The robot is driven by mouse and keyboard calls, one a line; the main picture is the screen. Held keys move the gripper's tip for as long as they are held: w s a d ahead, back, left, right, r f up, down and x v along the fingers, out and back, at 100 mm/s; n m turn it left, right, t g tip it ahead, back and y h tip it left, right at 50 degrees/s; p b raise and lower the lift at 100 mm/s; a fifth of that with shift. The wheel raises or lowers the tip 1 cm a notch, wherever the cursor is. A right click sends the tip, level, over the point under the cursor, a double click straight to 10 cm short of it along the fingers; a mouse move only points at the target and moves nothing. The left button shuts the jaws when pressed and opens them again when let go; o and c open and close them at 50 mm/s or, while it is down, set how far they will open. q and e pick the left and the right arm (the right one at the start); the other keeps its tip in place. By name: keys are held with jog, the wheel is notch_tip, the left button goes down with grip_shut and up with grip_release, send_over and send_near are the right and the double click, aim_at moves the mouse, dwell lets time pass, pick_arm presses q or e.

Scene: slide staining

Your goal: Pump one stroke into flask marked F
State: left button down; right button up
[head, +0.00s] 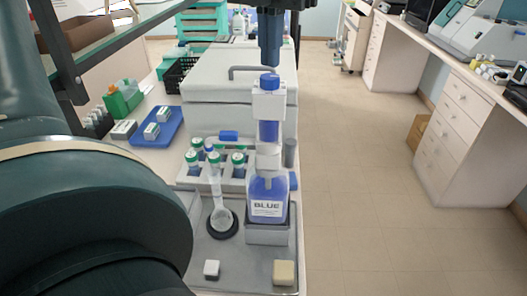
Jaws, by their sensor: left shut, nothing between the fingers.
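My left gripper (270,62) is shut and empty, pointing straight down. Its tip is just above the blue cap (269,80) of the pump dispenser; I cannot tell whether they touch. The dispenser has a white collar and a blue-filled cylinder (269,131) above a bottle labelled BLUE (267,209), set in a grey holder. A clear round-bottomed flask (221,218) with a long neck stands on a black ring (222,231) left of the bottle. I cannot read a letter on it. The right gripper is out of view.
Several green-capped vials stand in a rack (238,172) behind the flask. A blue tray (167,128) lies left; a large white box (205,85) stands behind.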

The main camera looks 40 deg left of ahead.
aim_at(269, 77)
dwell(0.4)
pick_arm(q)
jog(key=shift+f, duration=0.2)
jog(key=shift+f+b, duration=1.1)
jog(key=shift+f, duration=0.15)
jog(key=shift+f+b, duration=1.4)
jog(key=shift+f, duration=0.4)
jog(key=shift+r, duration=0.1)
jog(key=shift+s, duration=0.1)
